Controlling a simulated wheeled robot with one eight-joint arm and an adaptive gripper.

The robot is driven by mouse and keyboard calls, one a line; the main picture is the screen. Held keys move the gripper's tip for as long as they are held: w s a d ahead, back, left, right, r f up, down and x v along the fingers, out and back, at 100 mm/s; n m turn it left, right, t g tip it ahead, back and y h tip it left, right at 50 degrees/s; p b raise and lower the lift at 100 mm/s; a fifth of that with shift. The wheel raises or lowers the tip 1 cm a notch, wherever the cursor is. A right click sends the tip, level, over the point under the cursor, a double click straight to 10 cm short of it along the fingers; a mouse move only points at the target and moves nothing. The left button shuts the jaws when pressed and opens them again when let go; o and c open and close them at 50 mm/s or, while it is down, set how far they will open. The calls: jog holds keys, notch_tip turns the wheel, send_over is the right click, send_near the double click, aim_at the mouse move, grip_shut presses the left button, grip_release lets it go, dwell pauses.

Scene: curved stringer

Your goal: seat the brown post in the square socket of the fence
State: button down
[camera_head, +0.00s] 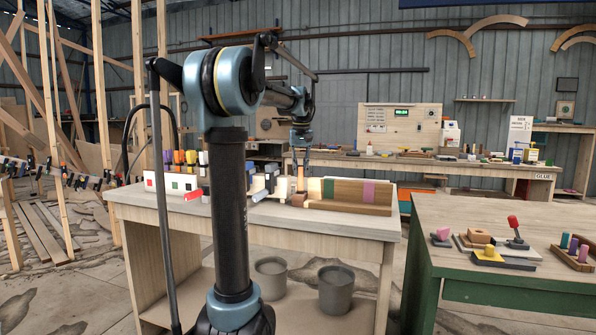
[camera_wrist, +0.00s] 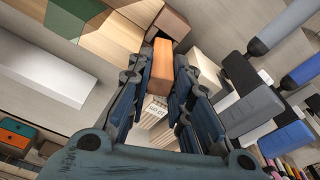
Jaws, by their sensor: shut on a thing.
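My gripper (camera_head: 300,168) is over the middle of the light wooden table in the head view. In the wrist view my gripper (camera_wrist: 166,75) is shut on the brown post (camera_wrist: 161,62), an orange-brown square bar between its two fingers. The post (camera_head: 300,180) shows small below the gripper in the head view, about upright. The fence (camera_head: 350,207) looks to be the long wooden piece just right of the post, with white, green, brown and purple parts along it. The square socket cannot be made out. I cannot tell whether the post touches anything below.
White blocks with coloured squares (camera_head: 172,182) stand at the table's left. A green-sided bench (camera_head: 500,215) with blocks stands at the right. Two grey buckets (camera_head: 335,290) sit on the lower shelf.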

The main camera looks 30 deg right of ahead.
jog(key=shift+f, duration=0.5)
jog(key=c, duration=1.5)
grip_release()
jog(key=shift+o, duration=0.2)
jog(key=shift+r, duration=0.15)
notch_tip(320, 180, up, 13)
jog(key=s, duration=0.1)
jog(key=shift+s+a, duration=0.15)
jog(key=shift+a, duration=0.2)
jog(key=shift+a, duration=0.1)
